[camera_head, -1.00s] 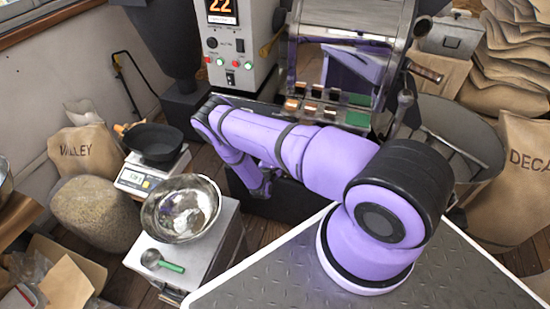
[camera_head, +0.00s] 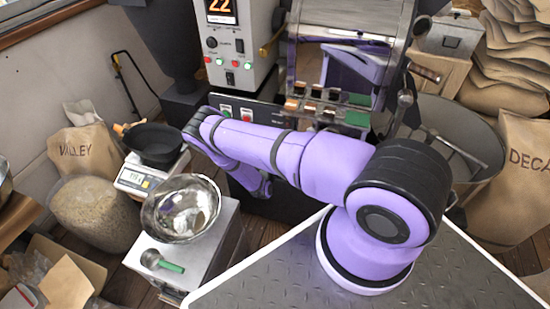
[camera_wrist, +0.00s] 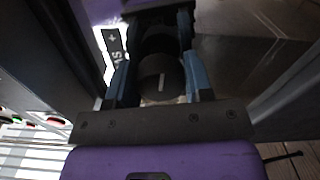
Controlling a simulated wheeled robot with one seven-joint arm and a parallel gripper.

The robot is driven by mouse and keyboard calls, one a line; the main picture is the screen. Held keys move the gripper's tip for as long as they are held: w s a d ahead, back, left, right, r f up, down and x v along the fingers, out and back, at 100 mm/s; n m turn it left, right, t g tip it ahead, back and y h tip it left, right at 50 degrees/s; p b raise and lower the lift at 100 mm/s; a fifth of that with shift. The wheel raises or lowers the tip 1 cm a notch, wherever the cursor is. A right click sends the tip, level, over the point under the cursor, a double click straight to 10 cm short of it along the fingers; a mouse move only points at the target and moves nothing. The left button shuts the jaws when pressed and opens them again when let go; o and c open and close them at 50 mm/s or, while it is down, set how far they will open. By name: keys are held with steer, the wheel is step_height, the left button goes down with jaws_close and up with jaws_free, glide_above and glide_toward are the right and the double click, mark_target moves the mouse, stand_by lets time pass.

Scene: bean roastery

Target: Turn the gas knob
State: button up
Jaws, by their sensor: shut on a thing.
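The gas knob (camera_wrist: 161,79) is round and dark with a short white mark on its face, seen in the wrist view. In the head view my purple arm reaches left and bends down in front of the roaster (camera_head: 238,45); the knob and fingertips are hidden there.
A panel with green and red buttons (camera_head: 236,113) is just behind my arm. A steel bowl (camera_head: 181,208) and green-handled scoop (camera_head: 160,261) sit on a cabinet at left. A scale (camera_head: 142,178) carries a black pan (camera_head: 153,143). Sacks stand on both sides.

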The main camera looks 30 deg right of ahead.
steer(key=shift+m, duration=0.6)
steer(key=shift+a, duration=0.1)
steer(key=o, duration=0.9)
steer(key=v, duration=1)
steer(key=shift+s+a, duration=0.3)
